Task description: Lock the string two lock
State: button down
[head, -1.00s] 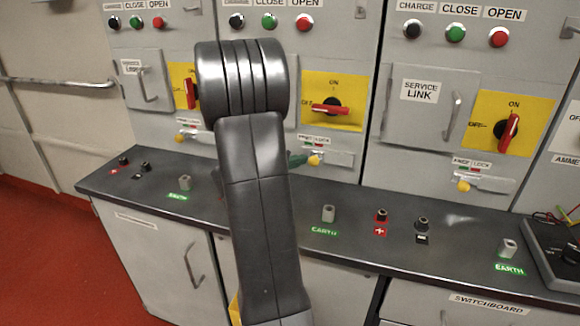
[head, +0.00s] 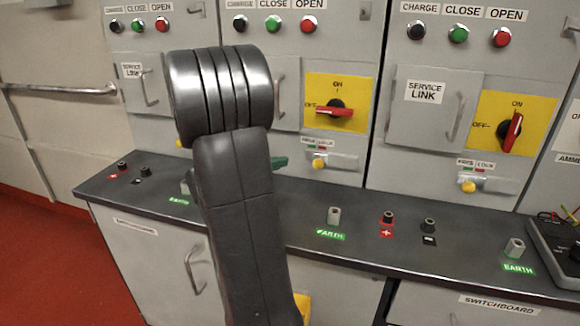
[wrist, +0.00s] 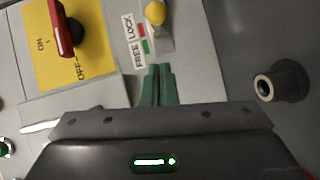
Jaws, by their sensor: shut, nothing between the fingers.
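The string two lock is a yellow knob (head: 319,163) on a pale bar under a FREE/LOCK label on the middle cabinet. In the wrist view the yellow knob (wrist: 155,13) sits at the top, by the red LOCK end of the label (wrist: 135,40). My gripper (wrist: 157,70) has green fingers, shut together and empty. They point toward the knob with a gap between. In the head view the gripper (head: 279,162) is mostly hidden behind my arm, left of the knob, and only a green tip shows.
Above the lock is a yellow plate with a red rotary handle (head: 334,111) lying toward OFF. A dark bench (head: 290,205) runs below, with an earth post (head: 334,215) and red and black terminals. Similar cabinets stand either side.

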aim_at(319, 162)
jog(key=v, duration=0.6)
jog(key=shift+s+a, duration=0.25)
jog(key=shift+r, duration=0.1)
jog(key=p+x, duration=0.4)
jog(key=x, duration=0.7)
jog(key=shift+s+d+p, duration=0.1)
jog(key=shift+p, duration=0.3)
